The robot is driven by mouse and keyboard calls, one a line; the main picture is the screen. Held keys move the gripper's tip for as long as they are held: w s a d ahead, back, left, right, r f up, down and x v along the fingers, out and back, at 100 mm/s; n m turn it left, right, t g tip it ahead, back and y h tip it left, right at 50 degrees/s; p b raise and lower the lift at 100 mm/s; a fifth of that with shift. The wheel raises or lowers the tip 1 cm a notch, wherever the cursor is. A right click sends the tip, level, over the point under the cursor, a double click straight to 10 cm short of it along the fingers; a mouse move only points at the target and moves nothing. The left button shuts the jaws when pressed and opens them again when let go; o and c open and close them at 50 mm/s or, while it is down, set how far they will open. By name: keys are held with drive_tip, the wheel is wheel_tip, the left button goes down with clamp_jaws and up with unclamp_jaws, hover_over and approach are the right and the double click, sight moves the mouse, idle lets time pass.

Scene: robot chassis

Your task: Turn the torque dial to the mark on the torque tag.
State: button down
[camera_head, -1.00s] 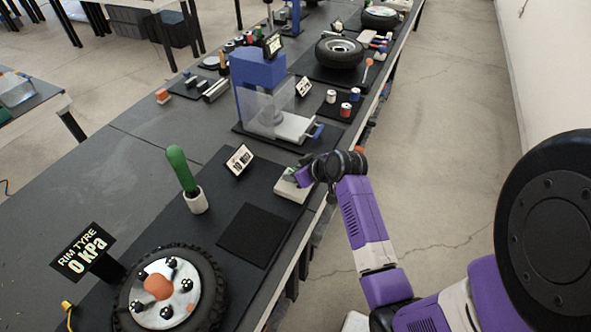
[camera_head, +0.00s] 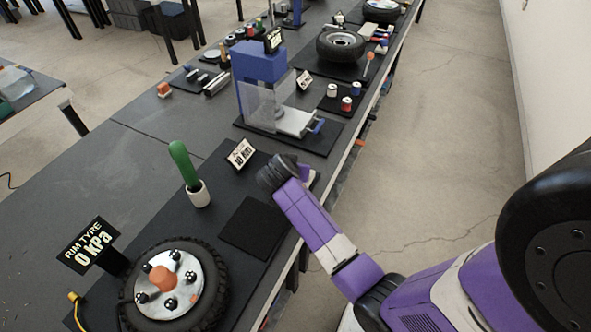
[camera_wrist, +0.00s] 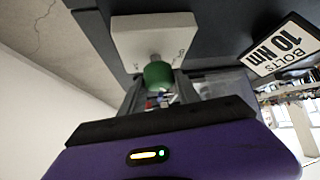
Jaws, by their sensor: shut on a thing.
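The torque dial (camera_wrist: 158,74) is a green knob on the front of a pale block (camera_wrist: 155,38) in the wrist view. My gripper (camera_wrist: 157,90) is shut on the dial, with a finger on each side. Marks on the block beside the dial are too small to read. The torque tag (camera_wrist: 283,45), reading "BOLTS 10 Nm", appears upside down at the right. In the head view the tag (camera_head: 240,152) stands left of my wrist. My wrist hides the dial and most of the block there.
A green-handled tool (camera_head: 183,163) stands in a white cup (camera_head: 198,194) to the left. A wheel (camera_head: 172,285) lies nearer, beside a "RIM TYRE 0 kPa" sign (camera_head: 88,245). A blue press (camera_head: 258,70) with a clear guard stands beyond. A black square pad (camera_head: 254,226) is bare.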

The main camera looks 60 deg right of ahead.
drive_tip(key=m+g+b, duration=0.2)
drive_tip(key=m, duration=0.1)
drive_tip(key=m+g+b, duration=0.1)
drive_tip(key=shift+w+f+m, duration=0.2)
drive_tip(key=shift+w+m, duration=0.05)
drive_tip(key=shift+m, duration=0.05)
drive_tip(key=shift+s+r+m+g+y+b, duration=0.1)
drive_tip(key=shift+m+g+y+b, duration=0.2)
drive_tip(key=shift+m+g+b, duration=1.15)
drive_tip(key=shift+m, duration=0.25)
drive_tip(key=c, duration=0.9)
unclamp_jaws()
drive_tip(key=shift+r, duration=0.1)
drive_tip(key=b+v, duration=0.1)
drive_tip(key=v, duration=0.6)
drive_tip(key=shift+a+r, duration=0.25)
